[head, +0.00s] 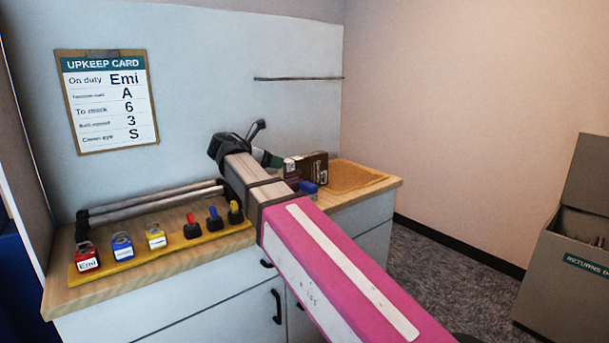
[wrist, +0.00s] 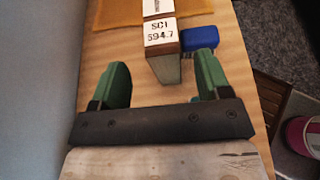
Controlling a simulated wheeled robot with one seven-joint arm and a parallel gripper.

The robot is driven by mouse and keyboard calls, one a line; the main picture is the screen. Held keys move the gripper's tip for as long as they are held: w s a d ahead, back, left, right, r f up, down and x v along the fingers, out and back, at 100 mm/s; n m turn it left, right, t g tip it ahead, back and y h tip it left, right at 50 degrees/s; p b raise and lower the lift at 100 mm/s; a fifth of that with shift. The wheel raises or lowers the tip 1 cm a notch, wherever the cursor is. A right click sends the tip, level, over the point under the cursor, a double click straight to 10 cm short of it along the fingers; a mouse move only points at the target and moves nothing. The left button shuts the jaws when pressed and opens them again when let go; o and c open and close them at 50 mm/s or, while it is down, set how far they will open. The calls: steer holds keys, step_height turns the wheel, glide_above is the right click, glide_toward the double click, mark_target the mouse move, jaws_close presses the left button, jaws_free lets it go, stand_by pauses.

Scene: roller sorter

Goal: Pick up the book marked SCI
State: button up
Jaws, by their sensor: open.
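The book marked SCI (wrist: 160,36) is brown with a white label reading "SCI 594.7" in the wrist view. It stands on the wooden counter, and its dark brown cover (head: 312,168) shows in the head view, to the right of my gripper. My gripper (wrist: 160,83) is open, with its two green fingers apart and nothing between them. The near end of the book lies just beyond the fingertips, roughly centred between them. In the head view my arm hides part of the counter, and one green finger (head: 268,159) shows by the book.
A blue-topped brush (wrist: 200,38) stands close to the book's right side. An orange mat (head: 350,175) lies behind. A returns bin (head: 570,270) stands at right.

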mark_target(289, 160)
steer(key=x, duration=0.7)
steer(key=shift+d+r, duration=0.1)
steer(key=shift+d, duration=0.1)
jaws_close()
